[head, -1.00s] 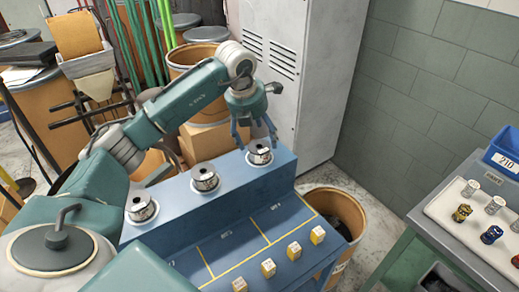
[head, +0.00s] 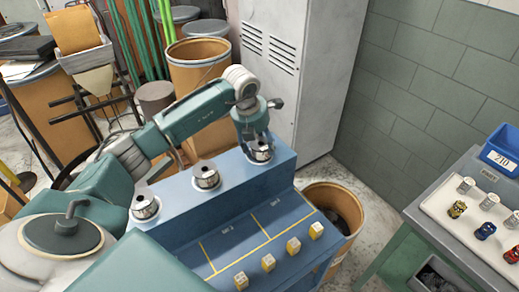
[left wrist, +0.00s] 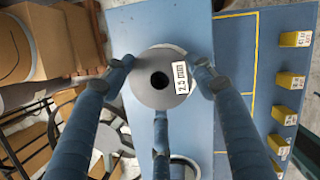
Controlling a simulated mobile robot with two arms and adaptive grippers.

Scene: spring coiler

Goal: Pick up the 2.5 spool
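The 2.5 spool (head: 261,152) is the farthest of three silver spools on the blue stand's top ledge. In the left wrist view the spool (left wrist: 145,92) shows from above, a grey disc with a dark centre hole and a "2.5 mm" label. My left gripper (head: 257,148) points down over it with its fingers close around the spool. In the left wrist view the gripper's fingertips (left wrist: 163,72) sit against its rim on three sides, so it looks shut on it. The spool appears upright on or very near the ledge. My right gripper is not in view.
Two more spools stand on the ledge, a middle one (head: 206,177) and a near one (head: 145,207). Several yellow labelled blocks (head: 293,245) line the lower shelf of the blue stand (head: 183,191). A grey cabinet (head: 325,75) stands behind, and a side table (head: 425,212) is at right.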

